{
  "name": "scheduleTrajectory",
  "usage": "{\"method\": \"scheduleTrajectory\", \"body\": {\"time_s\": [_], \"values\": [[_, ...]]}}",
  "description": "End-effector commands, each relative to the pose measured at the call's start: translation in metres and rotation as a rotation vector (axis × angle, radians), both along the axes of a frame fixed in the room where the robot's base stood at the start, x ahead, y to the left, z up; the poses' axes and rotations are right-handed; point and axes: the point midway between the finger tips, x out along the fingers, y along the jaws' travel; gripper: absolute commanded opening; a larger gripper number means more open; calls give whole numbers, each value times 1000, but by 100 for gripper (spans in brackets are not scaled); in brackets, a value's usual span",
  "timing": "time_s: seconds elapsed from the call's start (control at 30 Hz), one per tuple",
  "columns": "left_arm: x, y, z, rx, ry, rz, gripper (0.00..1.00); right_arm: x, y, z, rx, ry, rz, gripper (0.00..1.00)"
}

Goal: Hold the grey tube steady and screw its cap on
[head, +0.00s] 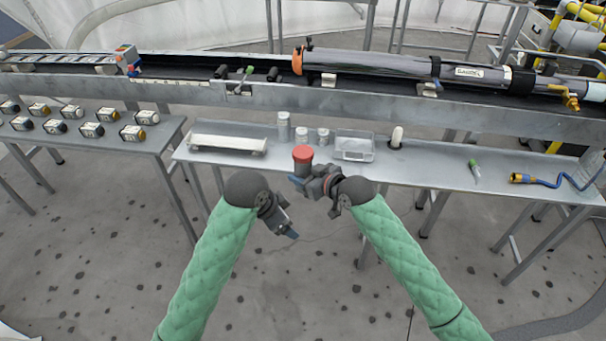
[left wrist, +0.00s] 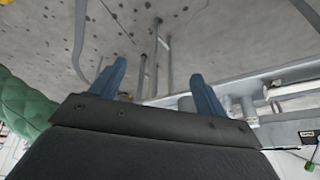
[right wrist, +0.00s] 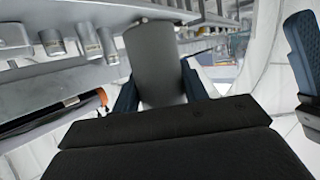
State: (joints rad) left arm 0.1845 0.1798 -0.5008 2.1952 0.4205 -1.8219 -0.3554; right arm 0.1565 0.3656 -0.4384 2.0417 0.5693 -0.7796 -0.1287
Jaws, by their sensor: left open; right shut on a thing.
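I cannot tell how tightly the cap sits. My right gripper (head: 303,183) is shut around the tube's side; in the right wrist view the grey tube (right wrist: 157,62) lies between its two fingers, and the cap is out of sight. My left gripper (head: 290,234) is lower and left of the tube, apart from it. The left wrist view shows its blue fingers (left wrist: 155,85) spread and empty.
Behind the tube on the metal table (head: 440,165) stand several small grey containers (head: 284,128), a white rack (head: 228,143) and a clear box (head: 354,146). A green-tipped tube (head: 475,171) and a blue hose (head: 550,182) lie at right. A long rail (head: 190,92) runs behind.

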Motion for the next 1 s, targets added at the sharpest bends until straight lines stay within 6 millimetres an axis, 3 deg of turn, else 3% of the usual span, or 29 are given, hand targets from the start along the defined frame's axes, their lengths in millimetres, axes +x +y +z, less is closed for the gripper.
{"method": "scheduleTrajectory", "body": {"time_s": [0.5,1.0], "values": [[-80,34,-68,-64,116,279,75,0,0,1,1,-1,0,0],[-168,80,-117,-65,218,562,75,0,0,1,1,-1,0,0]]}}
